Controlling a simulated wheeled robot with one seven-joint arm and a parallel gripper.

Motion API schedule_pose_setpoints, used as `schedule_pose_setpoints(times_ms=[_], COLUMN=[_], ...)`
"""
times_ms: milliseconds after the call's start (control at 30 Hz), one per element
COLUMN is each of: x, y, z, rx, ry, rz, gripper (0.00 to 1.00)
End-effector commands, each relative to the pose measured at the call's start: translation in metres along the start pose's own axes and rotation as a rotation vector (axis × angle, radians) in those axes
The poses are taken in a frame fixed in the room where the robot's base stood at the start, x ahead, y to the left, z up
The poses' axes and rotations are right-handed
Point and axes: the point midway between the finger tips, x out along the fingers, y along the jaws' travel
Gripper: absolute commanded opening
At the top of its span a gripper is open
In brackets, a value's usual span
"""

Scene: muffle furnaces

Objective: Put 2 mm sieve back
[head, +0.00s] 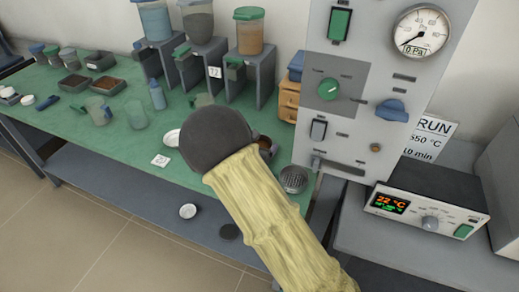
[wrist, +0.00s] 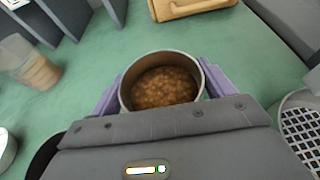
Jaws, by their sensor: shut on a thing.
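My gripper (wrist: 162,88) has its two purple fingers on either side of a round metal vessel (wrist: 124,92) in the wrist view, shut on it. The vessel is upright and holds brown granules; I cannot tell whether its bottom is mesh. In the head view, only a bit of the vessel (head: 266,143) shows past my dark wrist, and the fingers are hidden. A round metal sieve with a perforated face (head: 293,179) is right of my wrist at the bench's right end. It is cut off at the right edge of the wrist view (wrist: 303,130). No sieve size is readable.
The green bench (head: 130,140) holds hoppers on grey stands (head: 245,85), cups and brown-filled trays (head: 107,86). A small wooden drawer box (head: 289,99) stands behind the vessel. A control panel (head: 360,120) rises at right. A white bowl (head: 188,211) is on the lower shelf.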

Motion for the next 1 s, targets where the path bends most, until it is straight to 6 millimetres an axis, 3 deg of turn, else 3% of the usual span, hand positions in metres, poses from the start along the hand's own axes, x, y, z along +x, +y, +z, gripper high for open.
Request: schedule_pose_setpoints(times_ms=[133, 500, 533, 600, 1000], x=[0.007, 0.007, 0.007, 0.007, 0.001], y=[-0.001, 0.000, 0.000, 0.001, 0.001], z=[-0.017, -0.021, -0.021, -0.020, -0.018], rx=[0.000, 0.001, 0.001, 0.001, 0.000], ry=[0.001, 0.000, 0.000, 0.000, 0.001], rz=[-0.002, 0.001, 0.001, 0.001, 0.003], gripper=[0.45, 0.45, 0.85, 0.99, 1.00])
